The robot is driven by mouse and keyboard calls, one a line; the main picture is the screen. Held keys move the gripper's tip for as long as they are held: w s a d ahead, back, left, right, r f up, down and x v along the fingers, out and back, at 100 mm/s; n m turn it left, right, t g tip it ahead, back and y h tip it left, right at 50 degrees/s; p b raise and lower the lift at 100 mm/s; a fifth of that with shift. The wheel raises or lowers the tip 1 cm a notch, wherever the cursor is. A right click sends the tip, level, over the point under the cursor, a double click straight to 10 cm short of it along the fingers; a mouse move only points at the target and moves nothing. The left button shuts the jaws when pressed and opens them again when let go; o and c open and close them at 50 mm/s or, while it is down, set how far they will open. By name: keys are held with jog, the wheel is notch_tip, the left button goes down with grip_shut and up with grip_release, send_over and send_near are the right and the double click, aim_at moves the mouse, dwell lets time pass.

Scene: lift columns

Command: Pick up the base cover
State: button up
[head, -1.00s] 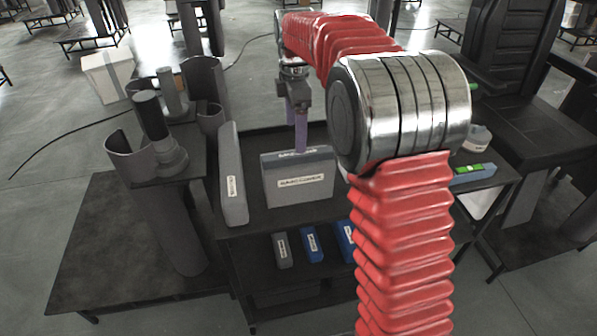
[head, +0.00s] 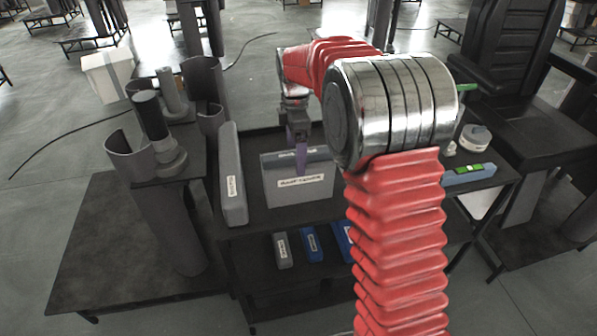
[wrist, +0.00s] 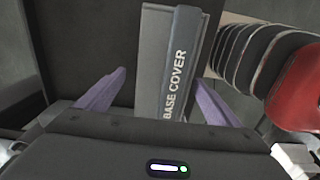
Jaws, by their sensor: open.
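The base cover (head: 285,198) is a grey box with a white label on its front, standing upright on the dark shelf top. My gripper (head: 302,172) is at it from above, and a purple finger hangs in front of its upper front face. In the wrist view, the base cover (wrist: 178,60) shows its "BASE COVER" lettering between the two purple fingers of my open gripper (wrist: 160,78). Gaps show on both sides of it. Its lower end is hidden by the gripper body.
A taller grey box (head: 232,180) stands just left of the cover. Small grey and blue boxes (head: 312,245) lie on the shelf below. Grey cylinders (head: 152,118) stand on the left table. A blue item with green (head: 468,174) lies to the right. My red arm hides part of the shelf.

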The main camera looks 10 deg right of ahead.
notch_tip(320, 180, down, 5)
jog(key=shift+s+r, duration=0.15)
jog(key=shift+c, duration=0.5)
jog(key=c, duration=1.1)
jog(key=shift+r, duration=0.15)
notch_tip(320, 180, up, 10)
jog(key=shift+f, duration=0.1)
dwell(0.7)
jog(key=shift+r, duration=1)
